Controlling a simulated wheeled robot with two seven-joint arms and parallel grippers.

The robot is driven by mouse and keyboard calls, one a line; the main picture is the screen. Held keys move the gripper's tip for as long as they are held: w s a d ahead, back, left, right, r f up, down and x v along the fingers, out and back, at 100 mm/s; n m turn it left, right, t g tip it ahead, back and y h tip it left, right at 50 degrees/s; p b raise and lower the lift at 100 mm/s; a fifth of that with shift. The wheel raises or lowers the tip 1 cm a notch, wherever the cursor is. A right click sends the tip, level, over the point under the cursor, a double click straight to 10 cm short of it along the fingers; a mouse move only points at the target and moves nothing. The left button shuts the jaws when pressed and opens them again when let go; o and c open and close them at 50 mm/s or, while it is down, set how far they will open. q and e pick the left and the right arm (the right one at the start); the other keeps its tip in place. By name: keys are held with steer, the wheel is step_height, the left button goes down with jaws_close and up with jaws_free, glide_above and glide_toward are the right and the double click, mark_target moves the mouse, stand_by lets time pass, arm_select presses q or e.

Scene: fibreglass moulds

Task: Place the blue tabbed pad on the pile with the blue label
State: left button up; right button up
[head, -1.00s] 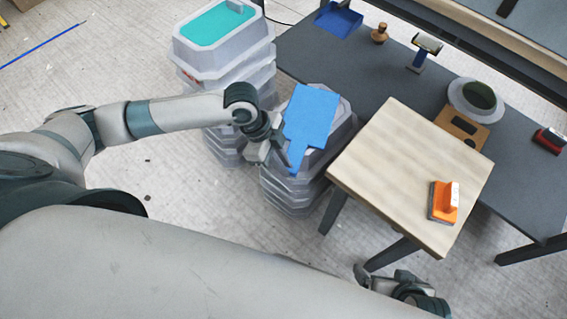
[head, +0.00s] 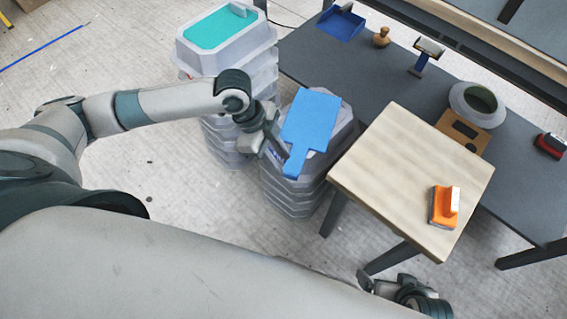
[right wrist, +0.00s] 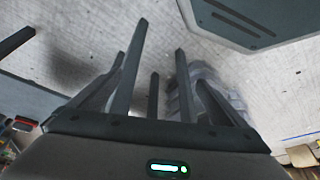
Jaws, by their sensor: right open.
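The blue tabbed pad (head: 311,120) is over the top of the nearer grey mould pile (head: 292,195), its tab pointing toward me. Whether it lies flat there or is slightly raised is unclear. My left gripper (head: 279,157) is at the left side of the tab, its fingers touching or very close to it; I cannot tell whether they grip it. No blue label shows on the pile's visible sides. My right gripper (head: 385,284) is low at the bottom of the head view, open and empty; its spread fingers show in the right wrist view (right wrist: 160,45).
A second grey pile (head: 245,50) with a teal pad (head: 216,28) stands behind left. A wooden-topped table (head: 405,165) with an orange-handled block (head: 445,207) is close on the right. The dark bench (head: 395,82) holds a blue tray (head: 341,24), a stamp and a tape roll.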

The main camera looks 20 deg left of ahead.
arm_select(q)
steer(key=v, duration=0.7)
steer(key=shift+r+p, duration=0.3)
steer(key=shift+p, duration=0.1)
arm_select(e)
steer(key=shift+s+d+r+g+h, duration=0.1)
steer(key=shift+s+d+g+h, duration=0.25)
steer(key=shift+d, duration=0.3)
